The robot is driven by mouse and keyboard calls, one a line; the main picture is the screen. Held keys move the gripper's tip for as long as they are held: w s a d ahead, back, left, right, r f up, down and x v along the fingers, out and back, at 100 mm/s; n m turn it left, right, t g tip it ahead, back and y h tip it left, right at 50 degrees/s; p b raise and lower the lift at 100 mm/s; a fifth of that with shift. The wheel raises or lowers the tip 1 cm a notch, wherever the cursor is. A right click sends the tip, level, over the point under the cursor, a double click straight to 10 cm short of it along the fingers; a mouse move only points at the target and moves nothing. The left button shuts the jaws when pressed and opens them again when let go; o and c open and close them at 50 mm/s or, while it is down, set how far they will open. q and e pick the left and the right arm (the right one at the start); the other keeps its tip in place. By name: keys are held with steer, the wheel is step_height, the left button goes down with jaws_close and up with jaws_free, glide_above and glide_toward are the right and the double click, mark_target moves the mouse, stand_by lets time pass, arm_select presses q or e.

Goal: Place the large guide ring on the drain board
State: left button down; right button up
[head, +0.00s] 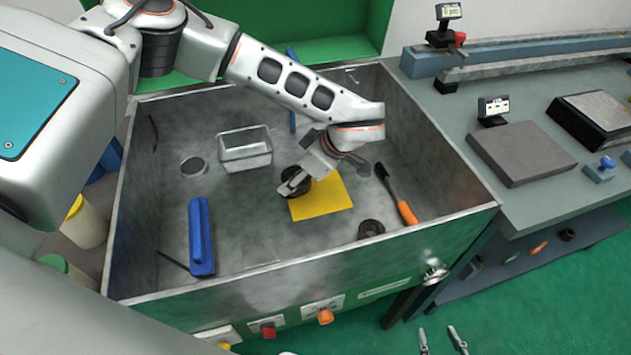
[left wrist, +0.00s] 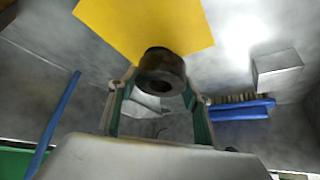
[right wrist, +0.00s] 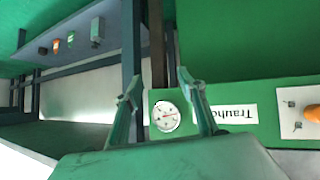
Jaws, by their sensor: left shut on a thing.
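My left gripper (head: 292,188) is inside the metal basin, shut on a thick dark ring (head: 294,178). In the left wrist view the ring (left wrist: 161,66) sits between the fingertips, with its round hole showing, near the edge of a flat yellow sheet (head: 322,198). A second dark ring (head: 371,228) lies on the basin floor near the front wall. I cannot tell for sure which surface is the drain board. My right gripper (head: 440,340) is at the bottom edge in front of the basin, its two fingertips apart and empty; the right wrist view shows the fingers (right wrist: 166,95) spread too.
A bench on the right carries a dark grey slab (head: 520,153). A gauge (right wrist: 166,116) faces my right gripper.

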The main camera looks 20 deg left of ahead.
mark_target(315, 191)
arm_select(q)
steer(key=w+d, duration=0.1)
steer(key=d, duration=0.1)
steer(key=w+d, duration=0.1)
steer(key=d, duration=0.1)
steer(key=shift+w, duration=0.35)
steer(key=shift+f+b, duration=0.4)
steer(key=shift+f, duration=1.25)
steer(key=shift+f, duration=0.2)
steer(key=c, duration=1)
jaws_free()
steer(key=v, duration=1.2)
steer(key=shift+r, duration=0.15)
